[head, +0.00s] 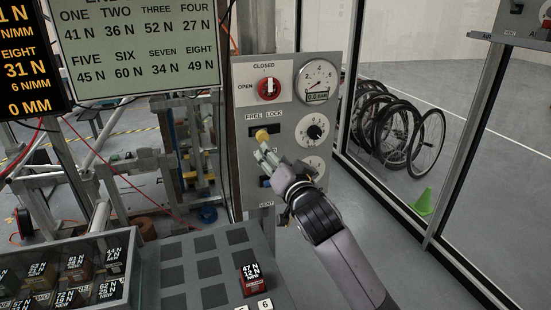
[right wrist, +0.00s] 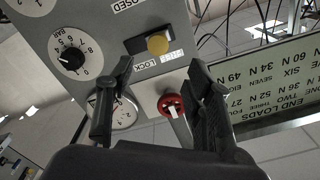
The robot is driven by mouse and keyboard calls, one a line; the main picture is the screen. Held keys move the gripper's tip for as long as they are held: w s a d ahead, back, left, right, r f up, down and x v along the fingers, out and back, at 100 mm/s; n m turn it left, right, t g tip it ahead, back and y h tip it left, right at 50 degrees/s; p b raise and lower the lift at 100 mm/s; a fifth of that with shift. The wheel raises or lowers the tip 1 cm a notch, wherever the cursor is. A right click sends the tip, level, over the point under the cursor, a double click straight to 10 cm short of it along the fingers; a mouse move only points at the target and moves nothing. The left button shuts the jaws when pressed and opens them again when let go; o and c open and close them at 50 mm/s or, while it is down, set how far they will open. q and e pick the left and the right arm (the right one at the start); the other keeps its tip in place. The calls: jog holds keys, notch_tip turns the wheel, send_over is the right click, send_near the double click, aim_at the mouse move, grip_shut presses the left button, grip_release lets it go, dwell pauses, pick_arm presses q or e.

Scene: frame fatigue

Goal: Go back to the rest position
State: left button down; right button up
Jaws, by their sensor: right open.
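My right gripper (head: 265,150) is open in front of the grey control panel (head: 245,185), just below a yellow knob (head: 262,135) at the FREE/LOCK slot. In the right wrist view, the panel is seen upside down, and my two spread fingers (right wrist: 160,78) have nothing between them. The yellow knob (right wrist: 157,43) lies beyond the fingertips, apart from them. A red rotary knob (head: 268,88) with a white handle sits higher on the panel, beside the CLOSED and OPEN labels; it also shows in the right wrist view (right wrist: 171,106). My left gripper is not in view.
The panel also carries a gauge (head: 317,80) and a dial (head: 314,131). A tray (head: 222,240) with dark pads holds a red-and-black block (head: 254,281). A clear-sided case of blocks (head: 125,285) is at left. Wheels (head: 410,135) and a green cone (head: 424,203) stand behind glass.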

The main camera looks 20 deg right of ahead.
jog(key=s+f+n+g, duration=0.25)
jog(key=s+f, duration=0.45)
jog(key=f, duration=0.4)
jog(key=s+f+n+g, duration=0.1)
jog(key=s+f+g, duration=0.3)
jog(key=s+f, duration=0.55)
jog(key=s+d+f+n+g, duration=0.1)
jog(key=s+f+n+g, duration=0.2)
jog(key=s, duration=0.5)
jog(key=s+f+g, duration=0.2)
jog(key=s+f, duration=0.4)
jog(key=s, duration=0.2)
jog(key=s+d+f+n+g, duration=0.1)
jog(key=s+f+n+g, duration=0.2)
jog(key=s, duration=0.4)
notch_tip(320, 180, down, 29)
jog(key=s+g, duration=0.1)
jog(key=s, duration=0.2)
jog(key=s+d+f+g, duration=0.1)
jog(key=s+d+f, duration=0.1)
jog(key=s+f, duration=1.1)
jog(key=shift+s+d+f+m+h, duration=0.2)
jog(key=shift+s+f+m+h, duration=0.15)
jog(key=shift+s, duration=0.85)
jog(key=shift+g, duration=0.25)
